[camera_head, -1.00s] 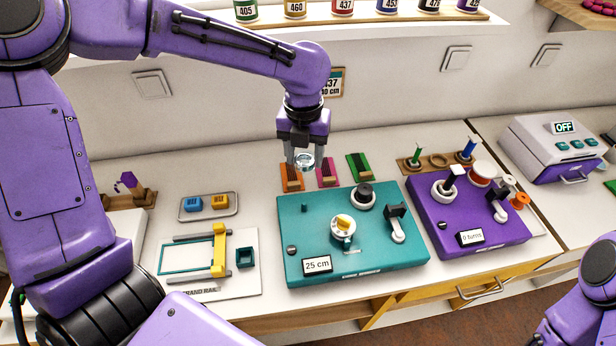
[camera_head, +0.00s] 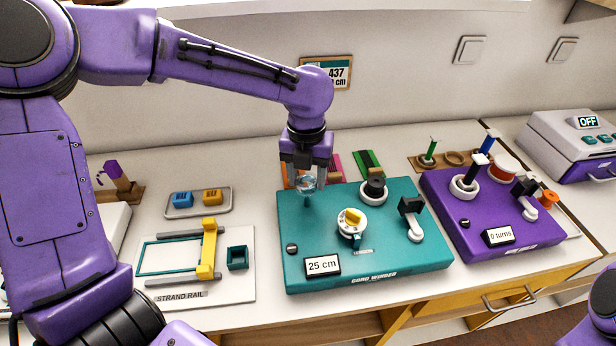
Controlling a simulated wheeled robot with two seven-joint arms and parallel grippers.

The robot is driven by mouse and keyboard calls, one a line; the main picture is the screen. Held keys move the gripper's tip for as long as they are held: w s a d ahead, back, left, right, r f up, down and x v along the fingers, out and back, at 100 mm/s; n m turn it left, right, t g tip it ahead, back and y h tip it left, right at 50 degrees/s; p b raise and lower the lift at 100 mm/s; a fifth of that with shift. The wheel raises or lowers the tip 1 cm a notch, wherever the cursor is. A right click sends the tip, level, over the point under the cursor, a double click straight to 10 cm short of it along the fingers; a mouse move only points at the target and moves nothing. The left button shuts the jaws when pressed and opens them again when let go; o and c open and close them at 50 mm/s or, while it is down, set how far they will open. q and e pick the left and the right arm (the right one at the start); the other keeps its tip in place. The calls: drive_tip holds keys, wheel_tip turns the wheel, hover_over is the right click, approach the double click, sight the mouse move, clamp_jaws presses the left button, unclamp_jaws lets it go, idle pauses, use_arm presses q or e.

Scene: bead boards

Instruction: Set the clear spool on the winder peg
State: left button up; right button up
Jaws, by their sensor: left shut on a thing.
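The clear spool (camera_head: 308,184) is small and see-through, held between the fingers of my left gripper (camera_head: 307,178). The purple winder (camera_head: 455,215) stands to the right, with a black upright (camera_head: 478,168) in a white ring and a display reading 0 turns. I cannot tell which upright is the winder peg. My right gripper is out of view.
The teal winder carries a yellow-topped dial (camera_head: 352,220), a black knob (camera_head: 375,188) and a crank (camera_head: 410,208). The strand rail (camera_head: 205,280) and a grey tray (camera_head: 222,212) lie to the left.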

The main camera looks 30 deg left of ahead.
use_arm(q)
wheel_tip(320, 180, down, 2)
drive_tip(key=shift+f+b, duration=0.1)
drive_tip(key=shift+b, duration=0.75)
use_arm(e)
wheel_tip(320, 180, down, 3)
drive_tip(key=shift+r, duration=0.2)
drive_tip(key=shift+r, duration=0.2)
use_arm(q)
drive_tip(key=shift+w+p, duration=0.1)
drive_tip(key=shift+p, duration=0.6)
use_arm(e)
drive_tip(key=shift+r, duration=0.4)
use_arm(q)
drive_tip(key=shift+f, duration=0.75)
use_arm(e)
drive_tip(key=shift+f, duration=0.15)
use_arm(q)
drive_tip(key=shift+f+b, duration=0.5)
drive_tip(key=shift+f, duration=0.55)
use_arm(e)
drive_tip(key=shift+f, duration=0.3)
